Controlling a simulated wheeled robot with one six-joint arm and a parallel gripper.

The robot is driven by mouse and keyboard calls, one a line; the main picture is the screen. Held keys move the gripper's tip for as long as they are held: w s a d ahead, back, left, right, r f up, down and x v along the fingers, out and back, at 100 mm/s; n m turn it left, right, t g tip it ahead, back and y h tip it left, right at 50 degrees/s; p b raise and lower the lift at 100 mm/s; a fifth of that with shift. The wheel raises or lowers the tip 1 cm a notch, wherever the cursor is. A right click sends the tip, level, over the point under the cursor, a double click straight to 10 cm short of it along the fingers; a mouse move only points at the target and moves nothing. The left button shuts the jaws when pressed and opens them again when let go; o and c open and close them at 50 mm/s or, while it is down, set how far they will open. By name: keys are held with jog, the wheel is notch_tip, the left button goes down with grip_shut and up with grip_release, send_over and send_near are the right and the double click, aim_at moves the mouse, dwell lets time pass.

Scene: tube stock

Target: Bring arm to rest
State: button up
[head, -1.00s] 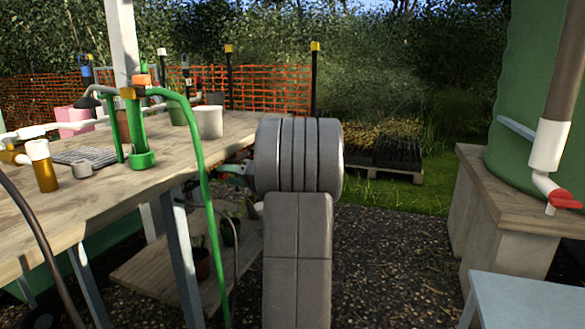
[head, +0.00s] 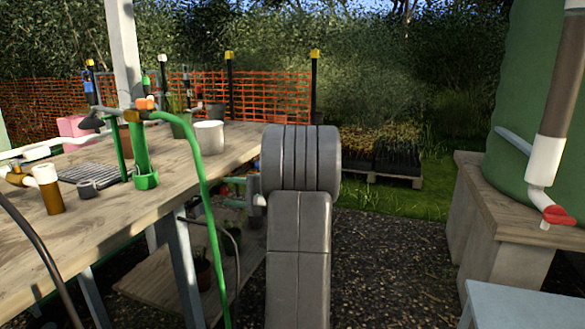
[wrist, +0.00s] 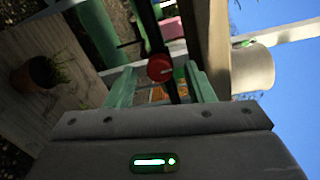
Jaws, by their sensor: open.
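My arm (head: 300,240) stands folded in the middle of the head view, with its grey links one above the other. A round red knob (wrist: 160,67) on a dark bar shows between and beyond the fingers. I see nothing clearly held.
A wooden bench (head: 120,215) on the left carries a green pipe stand (head: 144,160), a white pot (head: 209,137) and a brown tube (head: 47,190). A red-handled tap (head: 558,215) hangs at the right. Gravel (head: 390,260) lies clear between.

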jog(key=m+p, duration=0.5)
jog(key=shift+r+g+p, duration=0.1)
jog(key=shift+g+p, duration=0.2)
jog(key=shift+m+p, duration=0.45)
jog(key=shift+m, duration=0.15)
jog(key=shift+f, duration=0.25)
